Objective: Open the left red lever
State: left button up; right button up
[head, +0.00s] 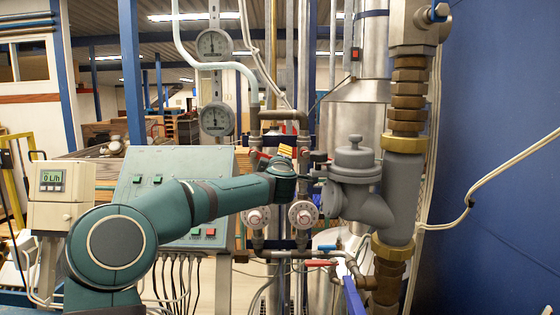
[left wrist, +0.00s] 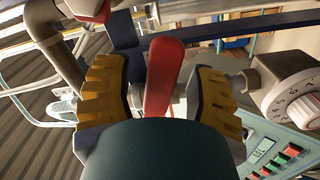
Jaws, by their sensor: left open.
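In the left wrist view a red lever (left wrist: 163,75) stands between the two yellow-and-black fingers of my left gripper (left wrist: 160,88). The gripper is open, with a finger on each side of the lever. A gap shows on each side, and I see no clear contact. The lever's lower end is hidden behind the dark gripper body. In the head view my left gripper (head: 297,160) is at the upright pipes, above the two white dials. It hides most of the valve there, and only small red bits show around it. My right gripper is not in view.
Two white dials (head: 257,217) (head: 303,214) sit below the gripper. A grey valve body (head: 360,190) on a thick pipe stands close on the right. A green control panel (head: 150,165) is behind my arm.

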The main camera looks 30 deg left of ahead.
pick_arm(q)
jog(key=shift+w+a, duration=0.3)
jog(key=shift+w, duration=0.25)
grip_shut()
jog(key=shift+w+f, duration=0.15)
jog(key=shift+w, duration=0.05)
